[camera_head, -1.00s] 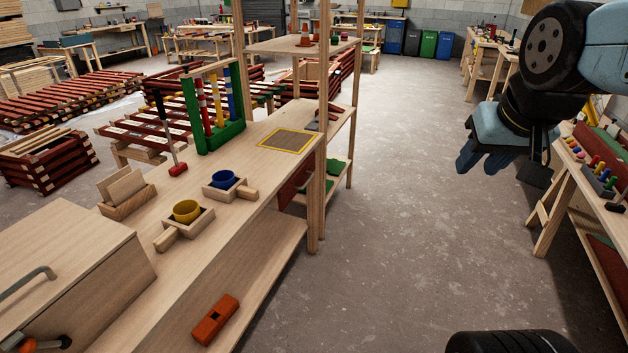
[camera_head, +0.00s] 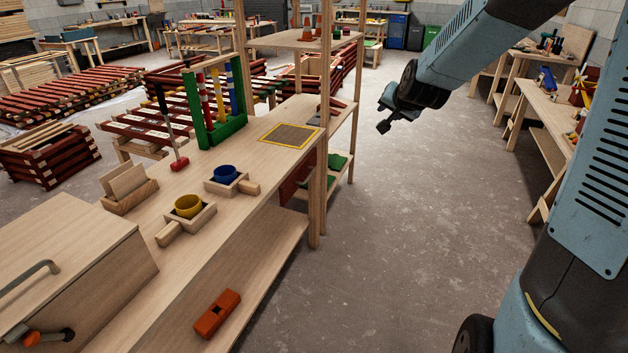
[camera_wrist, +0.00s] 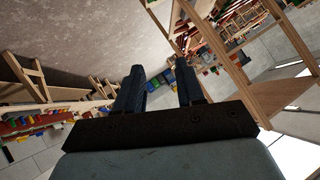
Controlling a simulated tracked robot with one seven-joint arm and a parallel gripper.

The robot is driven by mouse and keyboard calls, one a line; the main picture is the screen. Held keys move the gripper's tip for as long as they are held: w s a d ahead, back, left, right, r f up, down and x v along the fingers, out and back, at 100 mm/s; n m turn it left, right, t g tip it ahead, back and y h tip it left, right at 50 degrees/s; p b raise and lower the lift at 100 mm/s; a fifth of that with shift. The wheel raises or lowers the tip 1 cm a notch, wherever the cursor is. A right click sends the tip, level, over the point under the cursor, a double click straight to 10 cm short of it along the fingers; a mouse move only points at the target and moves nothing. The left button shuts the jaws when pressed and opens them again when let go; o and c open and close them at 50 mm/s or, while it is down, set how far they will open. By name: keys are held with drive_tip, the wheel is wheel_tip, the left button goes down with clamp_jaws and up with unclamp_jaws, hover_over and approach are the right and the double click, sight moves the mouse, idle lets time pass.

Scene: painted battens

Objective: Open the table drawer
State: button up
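The long wooden table (camera_head: 205,215) runs along the left of the head view. A wooden box (camera_head: 75,260) with a grey bar handle (camera_head: 28,277) stands on its near left end. A dark red panel (camera_head: 293,183) shows below the far right end of the tabletop, partly hidden by a post; I cannot tell whether it is a drawer. No drawer front is clearly seen. My gripper (camera_head: 382,115) is in the air right of the table, over the floor, apart from everything. In the wrist view its two fingers (camera_wrist: 160,66) are spread with nothing between them.
An orange block (camera_head: 217,314) lies on the lower shelf. The floor (camera_head: 400,220) right of the table is clear. Benches stand far right.

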drive_tip(key=w+a+f+m+t+y, duration=0.2)
drive_tip(key=w+a+f, duration=0.45)
drive_tip(key=f, duration=0.35)
drive_tip(key=w+a+f+m+t+y, duration=0.1)
drive_tip(key=w+a+f+m+y, duration=0.1)
drive_tip(key=w+a+f, duration=0.5)
drive_tip(key=s+a+f+m+t+y, duration=0.1)
drive_tip(key=a+f+m+t, duration=0.15)
drive_tip(key=f, duration=0.95)
drive_tip(key=s+a+f+m+t+y, duration=0.1)
drive_tip(key=s+f+m+y, duration=0.15)
drive_tip(key=f, duration=0.95)
drive_tip(key=d+x, duration=0.1)
drive_tip(key=x, duration=1.3)
drive_tip(key=shift+w+a+m+h, duration=0.15)
drive_tip(key=shift+w+m+h, duration=0.15)
drive_tip(key=shift+w+h, duration=0.05)
drive_tip(key=shift+r, duration=0.1)
drive_tip(key=shift+c, duration=0.2)
clamp_jaws()
